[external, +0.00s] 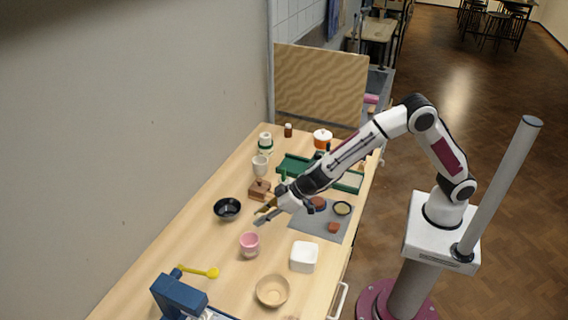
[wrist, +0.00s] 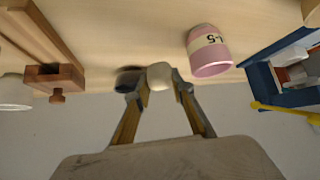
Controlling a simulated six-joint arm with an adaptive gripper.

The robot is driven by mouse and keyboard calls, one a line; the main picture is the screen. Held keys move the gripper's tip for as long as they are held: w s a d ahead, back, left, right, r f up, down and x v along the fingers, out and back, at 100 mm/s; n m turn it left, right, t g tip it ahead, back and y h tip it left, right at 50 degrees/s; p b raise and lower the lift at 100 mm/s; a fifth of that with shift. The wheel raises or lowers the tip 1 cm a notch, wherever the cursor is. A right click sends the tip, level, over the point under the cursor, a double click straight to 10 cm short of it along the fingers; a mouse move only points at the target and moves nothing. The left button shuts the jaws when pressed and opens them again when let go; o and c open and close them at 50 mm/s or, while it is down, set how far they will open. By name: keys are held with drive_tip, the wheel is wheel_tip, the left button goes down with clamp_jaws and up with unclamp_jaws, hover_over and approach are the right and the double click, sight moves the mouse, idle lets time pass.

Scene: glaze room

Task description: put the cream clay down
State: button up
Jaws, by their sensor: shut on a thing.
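The cream clay (wrist: 160,76) is a small pale lump between the fingertips in the wrist view. My gripper (wrist: 161,84) is shut on it, with one finger on each side. In the external view my gripper (external: 262,215) is over the wooden table, between the black bowl (external: 227,209) and the pink cup (external: 250,245). The clay cannot be made out there. In the wrist view the pink cup (wrist: 210,56) is right of the clay, and a dark shape (wrist: 127,77), likely the black bowl, shows behind the left fingertip.
A wooden clamp-like block (external: 259,190) stands near my gripper. A white square dish (external: 304,257), a tan bowl (external: 272,291), a yellow tool (external: 205,272) and a blue holder (external: 178,296) are nearer the front. A grey mat (external: 338,231) holds several items. Bare table (external: 190,240) lies left of the cup.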

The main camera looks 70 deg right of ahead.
sight(263, 234)
drive_tip(key=shift+f, duration=1.3)
drive_tip(key=shift+f, duration=0.45)
drive_tip(key=shift+f, duration=1.45)
drive_tip(key=shift+f, duration=0.2)
drive_tip(key=o, duration=1.1)
drive_tip(key=shift+o, duration=0.2)
drive_tip(key=shift+r, duration=0.15)
drive_tip(key=shift+s+d+r, duration=0.1)
drive_tip(key=shift+s+r, duration=0.25)
drive_tip(key=shift+r, duration=0.05)
drive_tip(key=v, duration=1.1)
